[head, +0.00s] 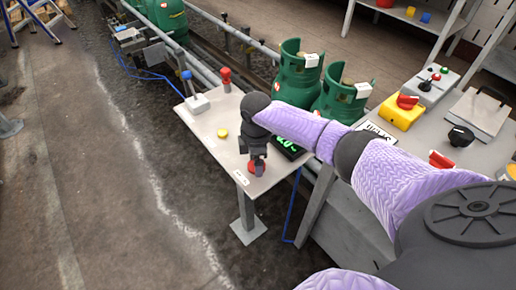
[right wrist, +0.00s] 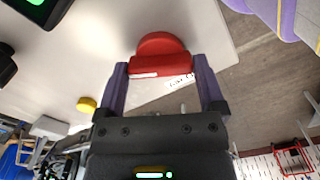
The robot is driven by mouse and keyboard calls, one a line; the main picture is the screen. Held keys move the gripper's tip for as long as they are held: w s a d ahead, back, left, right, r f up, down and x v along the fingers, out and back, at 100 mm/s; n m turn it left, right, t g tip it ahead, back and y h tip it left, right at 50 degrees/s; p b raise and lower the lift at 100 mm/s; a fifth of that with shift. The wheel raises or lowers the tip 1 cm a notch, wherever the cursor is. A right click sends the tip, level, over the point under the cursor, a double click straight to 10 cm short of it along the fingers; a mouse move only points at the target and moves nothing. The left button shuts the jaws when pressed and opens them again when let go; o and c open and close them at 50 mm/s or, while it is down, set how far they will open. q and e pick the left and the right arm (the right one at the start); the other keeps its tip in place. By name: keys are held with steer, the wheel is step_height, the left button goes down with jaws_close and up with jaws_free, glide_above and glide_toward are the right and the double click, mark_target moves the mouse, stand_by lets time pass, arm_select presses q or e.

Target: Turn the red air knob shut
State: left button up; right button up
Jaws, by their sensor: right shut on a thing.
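The red air knob (head: 255,170) sits near the front edge of the small grey table (head: 210,128), next to a small white label. In the right wrist view the red knob (right wrist: 161,62) lies between the two purple fingers, with a label beside it. My right gripper (head: 256,160) reaches down onto the knob from above. It is shut on the knob, a finger on each side. The arm and gripper hide part of the knob in the head view. My left gripper is not in view.
A yellow button (head: 222,132), a red-topped lever (head: 225,80) and a blue-topped lever (head: 194,92) stand on the same table. A green-digit display (head: 287,146) is beside my arm. Green cylinders (head: 297,75) stand behind. A yellow box with a red knob (head: 402,112) is at right.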

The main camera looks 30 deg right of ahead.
steer(key=m+p, duration=0.1)
steer(key=m, duration=0.1)
steer(key=m+p, duration=0.1)
steer(key=shift+r+m+p, duration=0.2)
steer(key=shift+m+p, duration=0.15)
steer(key=shift+m, duration=0.45)
steer(key=m+p, duration=0.1)
steer(key=m, duration=0.1)
steer(key=shift+m+p, duration=0.4)
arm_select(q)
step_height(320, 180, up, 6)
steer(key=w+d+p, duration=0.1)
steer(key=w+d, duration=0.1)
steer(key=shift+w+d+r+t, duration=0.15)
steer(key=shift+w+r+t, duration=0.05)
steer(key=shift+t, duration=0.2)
arm_select(e)
steer(key=shift+f+m, duration=0.15)
steer(key=shift+m, duration=2.15)
steer(key=o, duration=1)
steer(key=shift+c, duration=0.2)
arm_select(q)
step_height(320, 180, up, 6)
steer(key=p, duration=0.7)
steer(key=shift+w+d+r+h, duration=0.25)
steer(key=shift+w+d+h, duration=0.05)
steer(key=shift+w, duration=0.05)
arm_select(e)
step_height(320, 180, up, 10)
